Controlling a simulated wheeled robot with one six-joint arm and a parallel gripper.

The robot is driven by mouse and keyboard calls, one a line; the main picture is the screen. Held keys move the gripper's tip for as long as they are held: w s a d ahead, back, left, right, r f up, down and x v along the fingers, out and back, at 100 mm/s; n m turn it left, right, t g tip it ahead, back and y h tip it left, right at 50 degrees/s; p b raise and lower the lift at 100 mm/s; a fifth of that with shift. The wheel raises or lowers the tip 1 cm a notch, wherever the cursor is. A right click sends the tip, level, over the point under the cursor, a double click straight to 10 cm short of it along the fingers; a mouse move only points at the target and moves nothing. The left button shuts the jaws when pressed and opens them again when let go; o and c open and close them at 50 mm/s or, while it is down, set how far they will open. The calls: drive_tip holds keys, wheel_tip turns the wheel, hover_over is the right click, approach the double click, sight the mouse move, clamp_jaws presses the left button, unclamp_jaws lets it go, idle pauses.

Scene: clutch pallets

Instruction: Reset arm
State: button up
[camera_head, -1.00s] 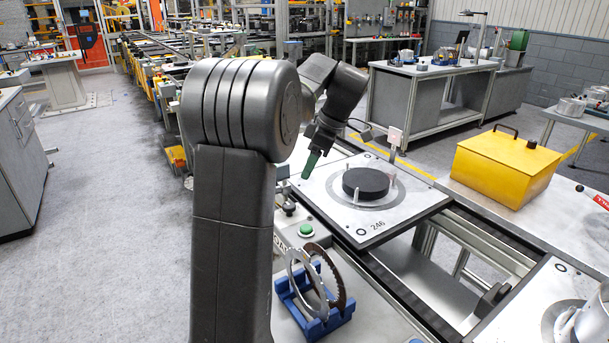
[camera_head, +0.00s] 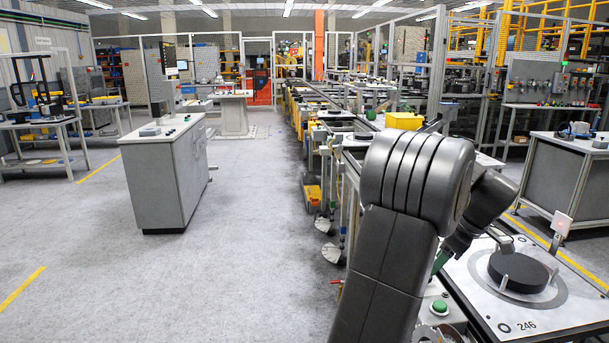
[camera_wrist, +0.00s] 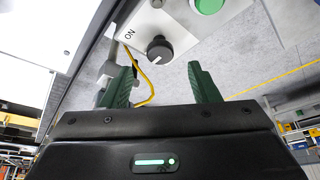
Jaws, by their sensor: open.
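My gripper (camera_wrist: 162,88) is in the wrist view with its two green fingers spread apart and nothing between them. A control panel with a black knob (camera_wrist: 159,50) marked ON and a green button (camera_wrist: 207,4) lies beyond the fingertips. In the head view my arm is folded at the right of centre and hides most of the gripper. The pallet (camera_head: 470,265) numbered 246 stands right of my arm, with a black disc (camera_head: 520,270) held among upright pins on it.
A grey cabinet (camera_head: 165,185) stands left of centre, with open floor (camera_head: 250,260) between it and the conveyor line. A yellow box (camera_head: 404,121) is farther back on the line. Workbenches stand at the far left and right.

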drive_tip(key=x, duration=0.5)
drive_tip(key=shift+a+f, duration=0.1)
drive_tip(key=shift+f, duration=0.05)
